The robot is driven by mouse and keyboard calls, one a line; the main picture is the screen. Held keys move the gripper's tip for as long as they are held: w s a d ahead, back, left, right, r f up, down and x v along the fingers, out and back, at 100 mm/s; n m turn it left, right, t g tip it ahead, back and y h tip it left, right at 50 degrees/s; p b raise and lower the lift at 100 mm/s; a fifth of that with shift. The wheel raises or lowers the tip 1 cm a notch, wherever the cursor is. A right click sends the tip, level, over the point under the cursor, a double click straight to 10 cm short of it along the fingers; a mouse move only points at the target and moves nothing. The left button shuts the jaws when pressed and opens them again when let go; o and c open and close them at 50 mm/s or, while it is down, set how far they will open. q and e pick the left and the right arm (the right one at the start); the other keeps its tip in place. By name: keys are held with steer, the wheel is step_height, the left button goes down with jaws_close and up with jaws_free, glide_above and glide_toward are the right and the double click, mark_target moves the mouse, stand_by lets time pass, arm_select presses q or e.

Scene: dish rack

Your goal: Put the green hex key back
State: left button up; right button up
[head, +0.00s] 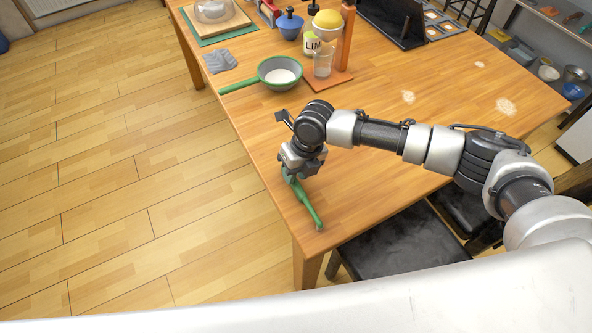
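A long green tool, which looks like the green hex key (306,205), is at the left front edge of the wooden table. It points toward the front corner, and its far end is hidden at my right gripper (292,178). The gripper points down at that far end, close to the tabletop or on it. I cannot tell whether the fingers are closed on the key or only around it, or whether the key is lifted. My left gripper is not in view.
On the table (440,92), a green pan (279,74) stands beyond my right gripper, with a grey cloth (220,61) to its left. A glass (323,62), a jar (311,43) and a blue pot (289,24) stand behind. The table's right part is mostly clear. A dark chair (400,245) stands at the front.

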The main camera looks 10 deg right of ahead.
steer(key=o, duration=0.6)
steer(key=shift+c, duration=0.2)
steer(key=v, duration=1)
steer(key=shift+r, duration=0.4)
steer(key=shift+d, duration=0.1)
